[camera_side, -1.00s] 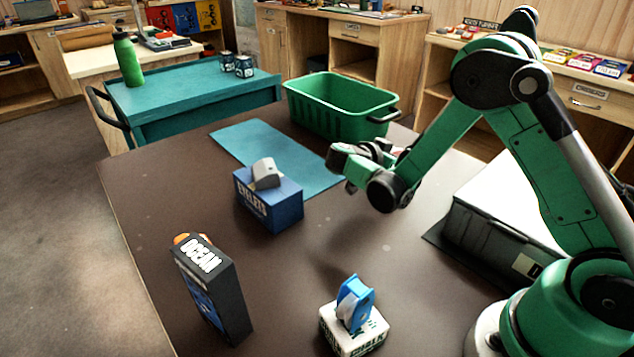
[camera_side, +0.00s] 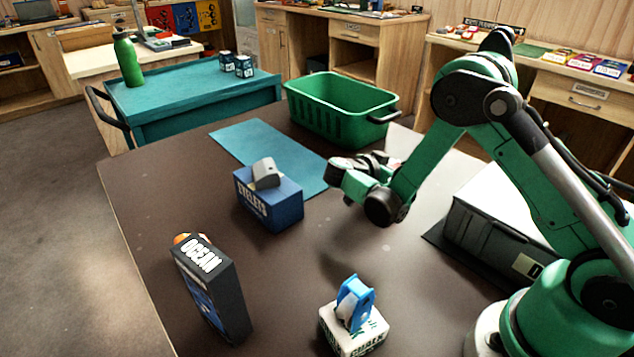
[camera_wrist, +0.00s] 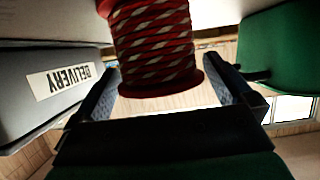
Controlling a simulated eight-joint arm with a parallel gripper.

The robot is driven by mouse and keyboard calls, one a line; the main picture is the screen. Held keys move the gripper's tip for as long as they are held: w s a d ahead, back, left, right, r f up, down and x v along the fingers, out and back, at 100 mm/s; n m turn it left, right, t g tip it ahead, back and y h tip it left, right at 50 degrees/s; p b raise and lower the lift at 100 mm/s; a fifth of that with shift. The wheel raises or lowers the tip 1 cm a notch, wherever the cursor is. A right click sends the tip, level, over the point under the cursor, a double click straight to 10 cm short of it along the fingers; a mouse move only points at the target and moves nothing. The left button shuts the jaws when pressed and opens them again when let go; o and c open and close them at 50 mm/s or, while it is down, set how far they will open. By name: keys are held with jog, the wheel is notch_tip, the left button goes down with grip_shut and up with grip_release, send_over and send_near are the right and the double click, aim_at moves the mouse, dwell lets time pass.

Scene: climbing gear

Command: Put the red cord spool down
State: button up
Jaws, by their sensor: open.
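The red cord spool (camera_wrist: 153,45) has white-flecked red cord and red flanges. In the wrist view it stands between the two fingers of my gripper (camera_wrist: 161,66). The fingers are open, with a gap showing on each side of the spool's near flange. The spool's far end runs out of the top of the wrist view, so what it rests on is not clear. In the side view my gripper (camera_side: 362,166) is over the table's back right part, and I cannot make out the spool there.
A green bin (camera_side: 335,118) stands behind my gripper, and a grey box (camera_side: 490,228) is to its right. A blue mat (camera_side: 255,143), a blue eyelets box (camera_side: 272,205), a dark Ocean box (camera_side: 215,290) and a white chalk block (camera_side: 352,335) are on the table. The table's middle is clear.

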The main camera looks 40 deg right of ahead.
jog(key=v, duration=1.2)
jog(key=s+a+r+n+t+y, duration=0.2)
jog(key=n+y, duration=0.4)
jog(key=n, duration=0.3)
jog(key=s+a+r+n+t+y, duration=0.2)
jog(key=s+r+n+t+y, duration=0.2)
jog(key=n, duration=0.5)
jog(key=s+t+y, duration=0.1)
jog(key=s+y, duration=0.1)
jog(key=y, duration=0.1)
jog(key=shift+s+y, duration=0.15)
jog(key=shift+y, duration=0.15)
